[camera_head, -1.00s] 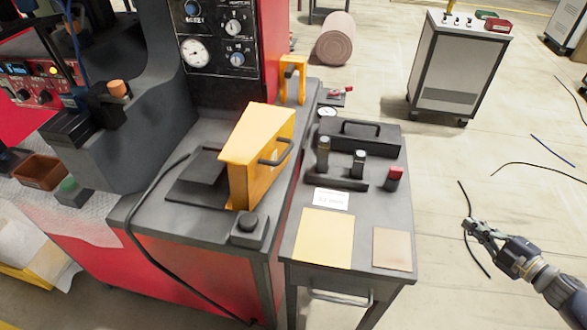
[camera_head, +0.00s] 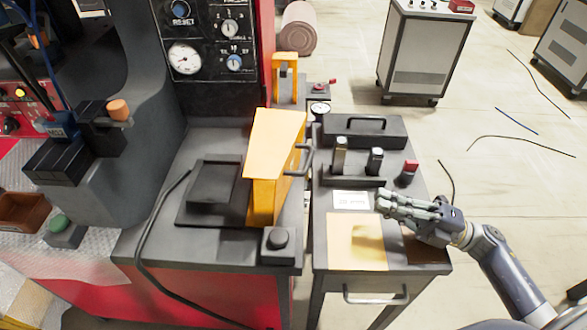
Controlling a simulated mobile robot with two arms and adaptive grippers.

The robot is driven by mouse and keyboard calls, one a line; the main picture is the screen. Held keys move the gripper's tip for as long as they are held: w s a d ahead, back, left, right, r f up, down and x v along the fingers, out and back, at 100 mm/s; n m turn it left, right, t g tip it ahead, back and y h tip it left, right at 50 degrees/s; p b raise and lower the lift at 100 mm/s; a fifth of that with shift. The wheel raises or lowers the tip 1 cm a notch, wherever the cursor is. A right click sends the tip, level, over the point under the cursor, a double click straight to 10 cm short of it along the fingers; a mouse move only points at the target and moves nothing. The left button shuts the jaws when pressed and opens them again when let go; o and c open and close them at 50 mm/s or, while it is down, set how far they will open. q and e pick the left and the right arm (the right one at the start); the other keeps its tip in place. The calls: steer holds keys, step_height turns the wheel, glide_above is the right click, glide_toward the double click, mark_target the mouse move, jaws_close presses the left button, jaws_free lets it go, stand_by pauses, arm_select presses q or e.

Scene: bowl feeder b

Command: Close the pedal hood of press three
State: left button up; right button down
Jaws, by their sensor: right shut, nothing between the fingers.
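The yellow pedal hood (camera_head: 267,160) stands raised, on edge, on the grey press table, at the right side of the black pedal (camera_head: 213,186). Its dark handle (camera_head: 304,160) is on its right face. The pedal lies uncovered to the left of the hood. My right gripper (camera_head: 382,203) is shut and empty. It is over the side table, to the right of the hood and apart from it, with its fingers pointing left. My left gripper is not in view.
The side table (camera_head: 338,284) carries a black toolbox (camera_head: 364,131), several upright tools and a yellow sheet (camera_head: 357,242). A black button box (camera_head: 279,244) sits in front of the hood. A black cable (camera_head: 149,235) curves left of the pedal. A grey cabinet (camera_head: 425,50) stands behind on open floor.

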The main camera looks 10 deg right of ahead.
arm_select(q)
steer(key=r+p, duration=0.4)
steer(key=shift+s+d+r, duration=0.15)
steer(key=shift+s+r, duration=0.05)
arm_select(e)
steer(key=x, duration=1.4)
steer(key=shift+a, duration=0.25)
arm_select(q)
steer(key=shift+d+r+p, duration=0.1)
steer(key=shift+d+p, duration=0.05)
steer(key=shift+p, duration=0.15)
arm_select(e)
steer(key=shift+w+r, duration=0.1)
steer(key=shift+r, duration=0.05)
